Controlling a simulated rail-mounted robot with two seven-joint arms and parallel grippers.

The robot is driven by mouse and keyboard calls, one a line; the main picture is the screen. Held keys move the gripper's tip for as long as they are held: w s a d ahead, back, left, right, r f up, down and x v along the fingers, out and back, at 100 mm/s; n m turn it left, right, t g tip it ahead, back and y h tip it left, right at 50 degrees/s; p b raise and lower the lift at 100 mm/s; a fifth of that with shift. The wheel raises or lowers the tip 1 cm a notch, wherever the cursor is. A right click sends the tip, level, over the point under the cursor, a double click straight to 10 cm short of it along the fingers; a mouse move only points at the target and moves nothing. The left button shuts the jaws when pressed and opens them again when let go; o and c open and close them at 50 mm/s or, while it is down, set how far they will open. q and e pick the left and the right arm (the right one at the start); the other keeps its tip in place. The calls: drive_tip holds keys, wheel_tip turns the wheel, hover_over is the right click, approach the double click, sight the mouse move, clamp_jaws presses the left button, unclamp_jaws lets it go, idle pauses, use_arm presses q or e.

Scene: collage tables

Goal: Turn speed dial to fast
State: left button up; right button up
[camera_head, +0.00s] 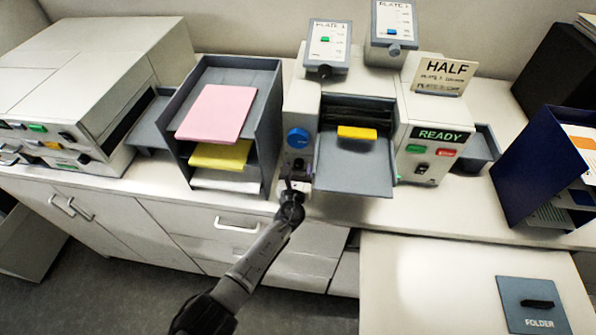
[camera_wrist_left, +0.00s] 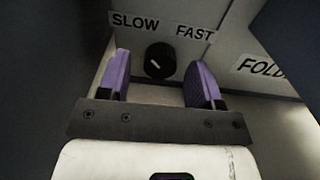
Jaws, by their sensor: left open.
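In the head view, my left gripper (camera_head: 289,182) is at the machine's front left panel, below a blue knob (camera_head: 298,138).
The machine's grey tray (camera_head: 355,178) juts out right of my left gripper. A grey paper rack (camera_head: 270,125) stands close on the left. A READY panel (camera_head: 440,135) with buttons is to the right. A blue holder (camera_head: 530,165) and a folder plate (camera_head: 530,305) are farther right.

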use_arm(q)
drive_tip(key=shift+w+d, duration=0.1)
drive_tip(key=shift+w, duration=0.2)
drive_tip(key=shift+c, duration=0.3)
drive_tip(key=c, duration=0.9)
drive_tip(key=shift+o, duration=0.2)
drive_tip(key=m+p, duration=0.1)
drive_tip(key=m, duration=0.1)
drive_tip(key=shift+r+m, duration=0.15)
drive_tip(key=shift+m, duration=0.25)
drive_tip(key=m, duration=0.3)
drive_tip(key=shift+p, duration=0.3)
drive_tip(key=shift+f, duration=0.2)
drive_tip(key=o, duration=0.9)
